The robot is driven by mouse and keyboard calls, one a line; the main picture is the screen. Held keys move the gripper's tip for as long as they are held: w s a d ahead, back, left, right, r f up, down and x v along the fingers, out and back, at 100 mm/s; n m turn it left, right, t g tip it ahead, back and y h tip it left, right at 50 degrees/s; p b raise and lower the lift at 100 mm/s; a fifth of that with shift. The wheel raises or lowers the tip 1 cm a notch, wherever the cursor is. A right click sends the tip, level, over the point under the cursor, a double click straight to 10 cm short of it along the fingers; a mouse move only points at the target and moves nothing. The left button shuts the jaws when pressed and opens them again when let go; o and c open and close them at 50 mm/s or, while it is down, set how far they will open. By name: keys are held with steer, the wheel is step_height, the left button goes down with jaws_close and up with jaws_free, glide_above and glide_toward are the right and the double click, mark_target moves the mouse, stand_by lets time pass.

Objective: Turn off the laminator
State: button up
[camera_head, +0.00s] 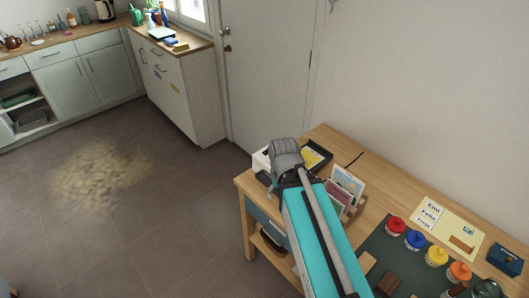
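I cannot clearly identify the laminator. A white object (261,160) at the far left end of the wooden desk may be part of it, but my arm's end covers most of it. A black tray-like thing with a yellow sheet (312,157) lies just right of it. My teal arm reaches from the bottom of the picture to that end of the desk. Its grey end, with my gripper (286,152), is over or in front of the white object. I cannot make out the fingers or whether they touch anything. No switch or light is visible.
On the desk (325,135) stand a holder with papers (346,186), several coloured-lid jars (414,240), a name sheet (443,224) and a blue box (505,260). A door (265,75) and wall are behind. The floor (150,220) at left is open, with a pale patch.

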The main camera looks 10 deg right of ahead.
steer(key=shift+w+r, duration=0.1)
steer(key=shift+w, duration=0.15)
steer(key=c, duration=0.4)
steer(key=shift+n+t, duration=0.3)
steer(key=shift+n, duration=0.2)
steer(key=w, duration=0.1)
steer(key=w+r+p, duration=0.1)
steer(key=w+p, duration=0.1)
steer(key=shift+w+d+r, duration=0.1)
steer(key=shift+w+r, duration=0.3)
steer(key=c, duration=0.7)
steer(key=w+r+n+t+p, duration=0.1)
steer(key=w+r+p, duration=0.1)
steer(key=w, duration=0.4)
steer(key=w+d+r+n+p, duration=0.1)
steer(key=w+r+n+p, duration=0.1)
steer(key=w, duration=0.4)
steer(key=w+d+r+n+t+y+p, duration=0.1)
steer(key=w+r+n+p, duration=0.1)
steer(key=w, duration=0.5)
steer(key=shift+w+d+r+t+p, duration=0.15)
steer(key=shift+r+p, duration=0.25)
steer(key=shift+r, duration=0.2)
steer(key=shift+s+d+r+t+p, duration=0.1)
steer(key=shift+r+t+p, duration=0.05)
steer(key=shift+r+p, duration=0.35)
jaws_close()
